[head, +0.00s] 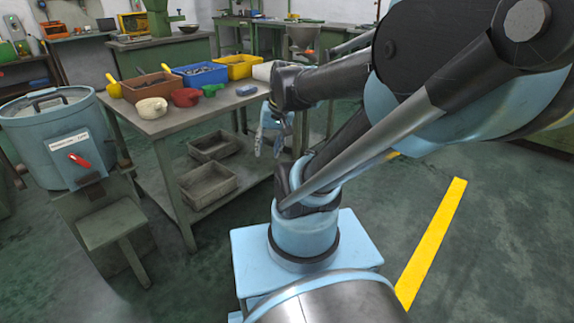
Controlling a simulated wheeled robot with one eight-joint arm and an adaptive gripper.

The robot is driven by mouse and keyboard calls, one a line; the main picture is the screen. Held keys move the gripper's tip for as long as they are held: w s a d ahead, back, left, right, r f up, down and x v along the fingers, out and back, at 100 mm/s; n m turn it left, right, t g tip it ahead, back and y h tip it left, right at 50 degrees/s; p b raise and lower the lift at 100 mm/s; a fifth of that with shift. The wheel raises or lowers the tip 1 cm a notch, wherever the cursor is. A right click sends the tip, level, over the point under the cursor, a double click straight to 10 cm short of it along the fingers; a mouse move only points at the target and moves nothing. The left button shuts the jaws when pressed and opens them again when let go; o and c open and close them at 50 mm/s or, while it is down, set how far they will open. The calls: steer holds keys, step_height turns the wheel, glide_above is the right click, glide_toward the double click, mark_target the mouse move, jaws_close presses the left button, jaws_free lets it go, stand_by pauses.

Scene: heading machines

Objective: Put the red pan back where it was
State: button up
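A small red pan (185,98) sits on the grey workbench (178,122), near its front edge. It stands between a cream-coloured lump at its left and a small green piece at its right. My arm hides part of the area behind the gripper.
Brown (149,86), blue (199,75) and yellow (241,66) bins line the workbench. A cream lump (152,108), green piece (210,90) and blue block (246,90) lie in front. A blue drum (58,140) stands left. Floor is open right of the yellow line (432,240).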

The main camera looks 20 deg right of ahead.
steer(key=s+d+f+n+h, duration=0.1)
steer(key=s+d+f+h, duration=0.1)
steer(key=s, duration=0.4)
steer(key=d+f, duration=0.1)
steer(key=d, duration=0.1)
steer(key=shift+s+d+f+g, duration=0.2)
steer(key=shift+s+d+g, duration=0.1)
steer(key=shift+s+g, duration=0.1)
steer(key=shift+w+f, duration=0.2)
steer(key=shift+w, duration=0.3)
